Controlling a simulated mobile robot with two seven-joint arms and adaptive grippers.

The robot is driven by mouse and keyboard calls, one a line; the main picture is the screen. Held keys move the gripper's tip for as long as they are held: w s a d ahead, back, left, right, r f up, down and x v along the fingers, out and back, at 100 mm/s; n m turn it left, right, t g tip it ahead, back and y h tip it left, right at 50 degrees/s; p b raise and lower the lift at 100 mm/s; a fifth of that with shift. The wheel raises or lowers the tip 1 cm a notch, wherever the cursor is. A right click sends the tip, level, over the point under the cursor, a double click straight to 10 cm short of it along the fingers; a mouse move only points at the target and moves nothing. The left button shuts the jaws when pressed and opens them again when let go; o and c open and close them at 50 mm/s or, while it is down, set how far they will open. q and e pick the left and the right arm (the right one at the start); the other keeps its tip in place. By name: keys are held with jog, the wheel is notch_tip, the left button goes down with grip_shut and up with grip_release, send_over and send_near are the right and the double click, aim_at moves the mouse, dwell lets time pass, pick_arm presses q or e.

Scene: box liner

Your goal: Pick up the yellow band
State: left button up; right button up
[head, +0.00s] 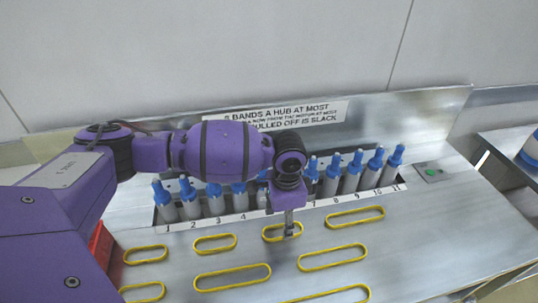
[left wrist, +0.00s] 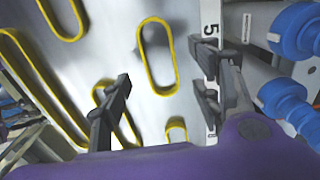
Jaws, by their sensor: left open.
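Several yellow bands lie flat on the metal table in the head view. One short yellow band (head: 265,237) lies right at my left gripper (head: 289,228), whose tip partly covers its right end. In the left wrist view my left gripper (left wrist: 162,78) is open, its two dark fingers spread apart. A yellow band (left wrist: 143,62) shows between and beyond the fingers, and no band is seen held. Whether the fingertips touch the table I cannot tell. My right gripper is not in view.
A row of blue-topped grey hubs (head: 361,165) stands in a numbered rack behind the bands; my left arm hides some. Other bands lie close by, including a longer one (head: 333,268) to the right. A green button (head: 431,172) sits at the far right. A lettered sign (head: 300,113) is behind.

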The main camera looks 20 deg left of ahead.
aim_at(282, 233)
pick_arm(q)
notch_tip(282, 233, down, 4)
jog(key=shift+r, duration=0.15)
jog(key=c, duration=1)
jog(key=shift+o, duration=0.2)
jog(key=shift+r, duration=0.3)
notch_tip(282, 233, up, 2)
jog(key=shift+w+r, duration=0.1)
jog(key=s+d+r+p, duration=0.2)
jog(key=s+d+r, duration=0.3)
jog(key=s+r, duration=0.5)
jog(key=s, duration=0.3)
jog(key=shift+s, duration=0.15)
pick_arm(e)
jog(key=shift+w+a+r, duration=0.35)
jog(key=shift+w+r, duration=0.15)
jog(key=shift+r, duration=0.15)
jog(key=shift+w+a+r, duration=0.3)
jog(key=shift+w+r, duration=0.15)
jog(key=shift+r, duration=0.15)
